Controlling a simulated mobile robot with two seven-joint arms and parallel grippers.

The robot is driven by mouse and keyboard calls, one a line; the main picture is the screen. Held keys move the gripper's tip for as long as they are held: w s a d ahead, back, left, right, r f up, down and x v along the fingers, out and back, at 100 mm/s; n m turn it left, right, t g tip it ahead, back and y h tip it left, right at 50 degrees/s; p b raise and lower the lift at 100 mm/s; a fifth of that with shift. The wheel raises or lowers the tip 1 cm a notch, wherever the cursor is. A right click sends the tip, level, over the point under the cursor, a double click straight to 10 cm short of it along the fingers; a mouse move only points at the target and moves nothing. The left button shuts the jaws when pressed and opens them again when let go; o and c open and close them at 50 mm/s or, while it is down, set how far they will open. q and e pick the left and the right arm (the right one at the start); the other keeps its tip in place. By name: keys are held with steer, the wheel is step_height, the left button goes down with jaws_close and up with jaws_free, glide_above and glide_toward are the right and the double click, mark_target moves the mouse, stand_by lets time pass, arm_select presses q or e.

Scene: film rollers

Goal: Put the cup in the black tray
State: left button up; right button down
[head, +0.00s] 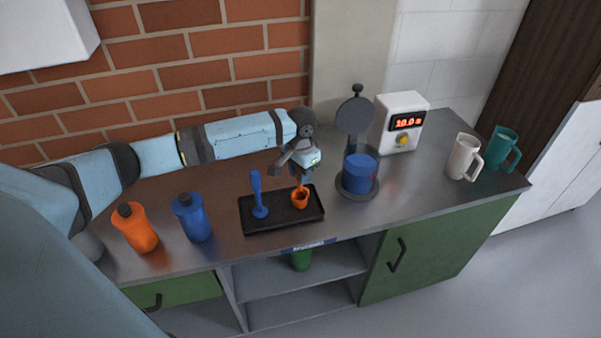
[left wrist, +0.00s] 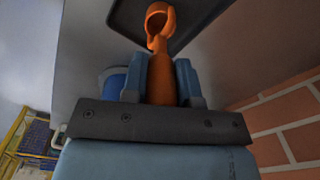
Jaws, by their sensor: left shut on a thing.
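The orange cup (head: 300,199) has a long upright handle and shows over the right part of the black tray (head: 270,226). My left gripper (head: 299,178) comes from above and is shut on the cup's handle. In the left wrist view, the orange cup (left wrist: 158,22) extends beyond the fingers, with its handle between them and the dark tray (left wrist: 205,12) behind it. I cannot tell whether the cup's bottom touches the tray. A blue long-handled cup (head: 258,195) stands in the left part of the tray. My right gripper is not in view.
Orange (head: 134,228) and blue (head: 192,217) bottles stand left of the tray. A round dark stand with a blue container (head: 360,172) is to its right, then a white timer box (head: 401,122). White (head: 463,157) and teal (head: 502,149) mugs stand at far right.

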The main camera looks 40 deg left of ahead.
arm_select(q)
steer(key=shift+f, duration=0.15)
steer(key=o, duration=0.9)
